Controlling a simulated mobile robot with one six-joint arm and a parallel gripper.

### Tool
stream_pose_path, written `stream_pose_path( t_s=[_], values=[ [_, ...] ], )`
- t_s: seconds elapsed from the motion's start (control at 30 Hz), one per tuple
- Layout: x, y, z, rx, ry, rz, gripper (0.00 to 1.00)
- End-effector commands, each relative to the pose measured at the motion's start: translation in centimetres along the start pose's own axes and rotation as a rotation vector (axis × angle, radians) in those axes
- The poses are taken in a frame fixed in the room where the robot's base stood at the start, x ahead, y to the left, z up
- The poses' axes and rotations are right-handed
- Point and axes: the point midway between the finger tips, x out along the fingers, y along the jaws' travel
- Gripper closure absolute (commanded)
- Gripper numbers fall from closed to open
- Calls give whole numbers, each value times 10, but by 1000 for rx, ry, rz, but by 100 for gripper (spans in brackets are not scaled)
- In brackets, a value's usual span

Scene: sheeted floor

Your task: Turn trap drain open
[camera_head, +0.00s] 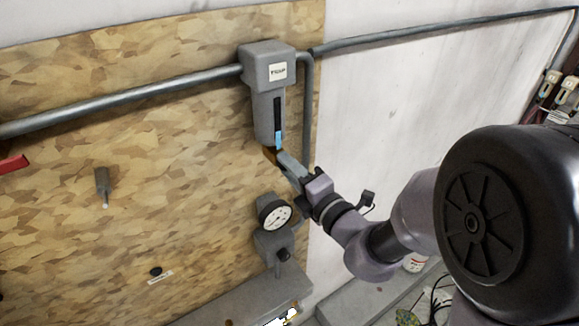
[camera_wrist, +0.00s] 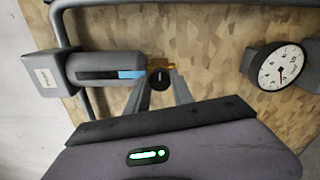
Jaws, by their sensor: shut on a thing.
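The grey trap (camera_head: 266,95) hangs on the chipboard wall panel, with a white label on its head and a dark sight slot that shows blue at its lower end. In the wrist view the trap (camera_wrist: 100,85) lies sideways, its lower end toward the middle. A brass drain (camera_head: 269,154) sticks out at its bottom. In the wrist view the drain has a round black knob (camera_wrist: 159,78). My gripper (camera_head: 281,160) is at the drain, and in the wrist view its two fingers (camera_wrist: 160,82) stand either side of the knob, shut on it. The fingers partly hide the drain in the head view.
A pressure gauge (camera_head: 274,213) on a grey body sits below the trap, close to my wrist. A grey pipe (camera_head: 130,98) runs left from the trap, and another runs right. A grey ledge (camera_head: 240,300) lies below. A grey peg (camera_head: 102,186) is on the left panel.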

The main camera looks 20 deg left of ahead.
Motion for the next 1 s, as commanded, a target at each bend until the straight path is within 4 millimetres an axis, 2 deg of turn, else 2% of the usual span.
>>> stream_pose_path(
  t_s=[0.1, 0.13, 0.23, 0.5, 0.6, 0.67, 0.83, 1.0],
  values=[
    [0, 0, 0, 1, 0, 0, 100],
    [0, 0, 0, 1, 0, 0, 68],
    [0, 0, 0, 0, 0, 0, 50],
    [0, 0, 0, 0, 0, 0, 50],
    [-6, -1, 0, -1, -1, 0, 50],
    [-15, -1, 0, -2, -1, 0, 50],
    [-63, -4, 0, -2, -5, 0, 50],
    [-84, -12, -2, -7, 0, 8, 50]
  ],
)
